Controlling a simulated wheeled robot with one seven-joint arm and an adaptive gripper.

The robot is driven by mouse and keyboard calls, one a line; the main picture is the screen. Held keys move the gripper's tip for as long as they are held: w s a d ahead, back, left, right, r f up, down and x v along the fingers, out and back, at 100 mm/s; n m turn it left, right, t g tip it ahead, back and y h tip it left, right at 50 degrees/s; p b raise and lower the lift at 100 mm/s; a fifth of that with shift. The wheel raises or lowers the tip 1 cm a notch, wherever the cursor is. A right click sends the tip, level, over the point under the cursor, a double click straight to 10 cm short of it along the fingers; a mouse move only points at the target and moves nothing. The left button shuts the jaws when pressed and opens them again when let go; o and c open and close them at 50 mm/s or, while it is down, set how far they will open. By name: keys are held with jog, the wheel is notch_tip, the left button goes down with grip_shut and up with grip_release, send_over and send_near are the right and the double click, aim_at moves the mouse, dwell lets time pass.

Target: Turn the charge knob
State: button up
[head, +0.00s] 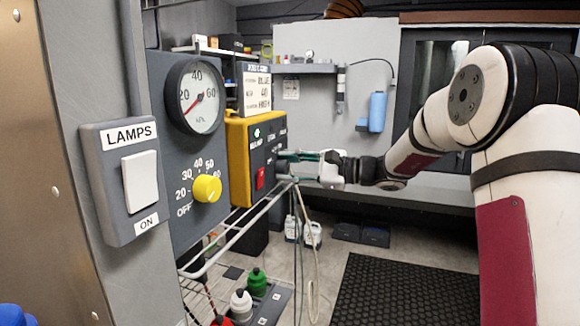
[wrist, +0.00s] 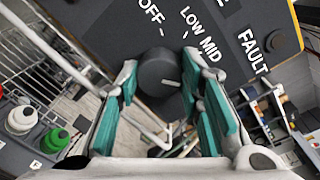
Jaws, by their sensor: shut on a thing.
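The charge knob (wrist: 157,68) is a dark round knob on the dark face of a yellow-framed control box (head: 238,160). A short white mark shows on its end, pointing right in the wrist view. OFF, LOW and MID are printed around it; I cannot tell which label the mark lines up with. My gripper (wrist: 160,75), with teal finger pads, is shut on the knob, one finger on each side. In the head view my gripper (head: 292,166) reaches the box from the right, and its fingers hide the knob.
A red switch (head: 260,178) sits on the same box. Nearer on the left are a panel with a gauge (head: 202,97) and a yellow knob (head: 207,188), and a lamps switch (head: 140,180). White wire racking (head: 235,235) runs below. Bottles (head: 257,282) stand lower down.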

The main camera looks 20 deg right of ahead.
jog(key=shift+f+m+p, duration=0.1)
jog(key=shift+m+p, duration=0.25)
jog(key=shift+m, duration=1.15)
jog(key=o, duration=1.2)
jog(key=shift+c, duration=0.2)
jog(key=v, duration=1.2)
